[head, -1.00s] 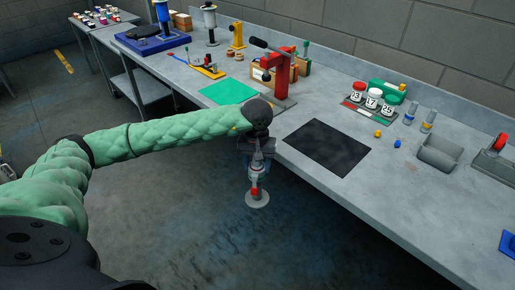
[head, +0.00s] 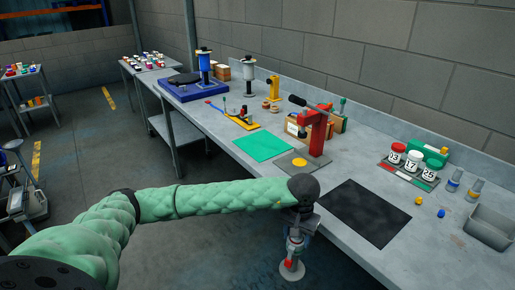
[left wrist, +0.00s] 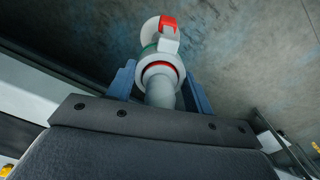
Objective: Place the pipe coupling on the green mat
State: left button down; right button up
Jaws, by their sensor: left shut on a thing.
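My left gripper (head: 297,236) hangs over the floor just off the bench's front edge. It is shut on the pipe coupling (head: 292,268), a pale grey and white pipe piece with a red part and a round flange at its lower end. In the left wrist view, the coupling (left wrist: 161,68) sits between the two blue-grey fingers, its flange pointing away. The green mat (head: 263,146) lies flat and bare on the bench, beyond and left of the gripper. My right gripper is not in view.
A black mat (head: 364,212) lies on the bench right of the gripper. A red press (head: 318,135) with a yellow disc at its base stands right of the green mat. A yellow-based fixture (head: 240,121) stands behind the mat. Jars (head: 412,160) and a grey bin (head: 490,228) stand farther right.

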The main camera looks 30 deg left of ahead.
aim_at(259, 141)
jog(key=i+j+u, duration=0.25)
jog(key=i+j, duration=0.25)
jog(key=i+j+u, duration=0.3)
jog(key=i+j, duration=0.2)
